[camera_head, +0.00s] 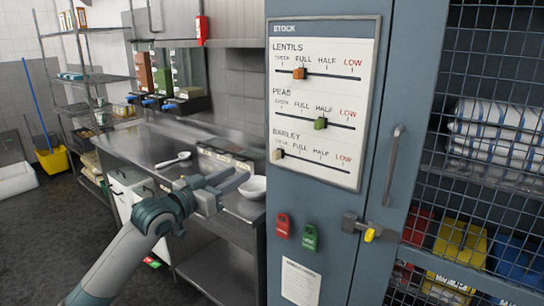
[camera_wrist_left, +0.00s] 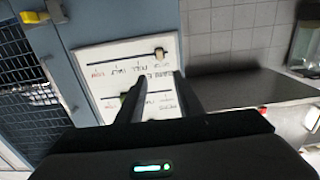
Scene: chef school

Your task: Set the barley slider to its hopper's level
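My left gripper (camera_head: 238,178) is open and empty, left of the board and apart from the slider. My right gripper is out of view.
The orange lentils slider (camera_head: 299,73) is near FULL and the green peas slider (camera_head: 320,123) near HALF. A door handle (camera_head: 393,165), a latch (camera_head: 368,228) and red and green tags (camera_head: 283,226) sit nearby. A steel counter (camera_head: 150,145) with a white bowl (camera_head: 253,188) lies behind the gripper.

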